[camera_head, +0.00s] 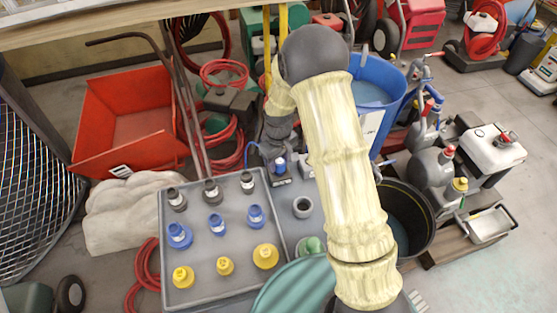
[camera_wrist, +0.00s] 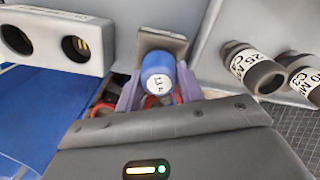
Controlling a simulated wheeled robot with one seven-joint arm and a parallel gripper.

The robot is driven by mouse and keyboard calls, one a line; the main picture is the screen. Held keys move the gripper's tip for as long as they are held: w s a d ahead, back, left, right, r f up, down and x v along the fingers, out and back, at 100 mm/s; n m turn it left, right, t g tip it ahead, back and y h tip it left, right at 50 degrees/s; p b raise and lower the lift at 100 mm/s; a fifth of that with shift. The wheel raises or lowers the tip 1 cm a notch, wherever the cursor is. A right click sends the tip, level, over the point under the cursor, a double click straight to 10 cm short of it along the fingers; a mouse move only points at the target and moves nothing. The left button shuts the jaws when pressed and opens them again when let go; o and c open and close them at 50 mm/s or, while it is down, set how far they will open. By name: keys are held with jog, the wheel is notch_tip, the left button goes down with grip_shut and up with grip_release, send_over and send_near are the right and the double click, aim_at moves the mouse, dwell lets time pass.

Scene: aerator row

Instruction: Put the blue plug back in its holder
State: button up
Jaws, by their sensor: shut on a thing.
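The blue plug (camera_wrist: 158,74), with a white label on its end, is between the two fingers of my gripper (camera_wrist: 159,90) in the wrist view. My gripper is shut on it. In the head view a blue plug (camera_head: 280,163) shows at my gripper (camera_head: 280,174), just beyond the right back corner of the grey tray. A pale grey block with round openings (camera_wrist: 88,62) is at the upper left of the wrist view, apart from the plug. I cannot tell whether it is the holder. A grey plate (camera_wrist: 163,40) is just behind the plug.
The grey tray (camera_head: 222,272) holds dark, blue and yellow plugs in rows. Dark labelled plugs (camera_wrist: 250,68) are at the right in the wrist view. A grey cup (camera_head: 302,207) stands right of the tray.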

jog(key=shift+f+b, duration=0.3)
jog(key=shift+f, duration=0.35)
jog(key=o, duration=1.2)
jog(key=shift+c, duration=0.2)
notch_tip(320, 180, up, 17)
jog(key=shift+r, duration=0.2)
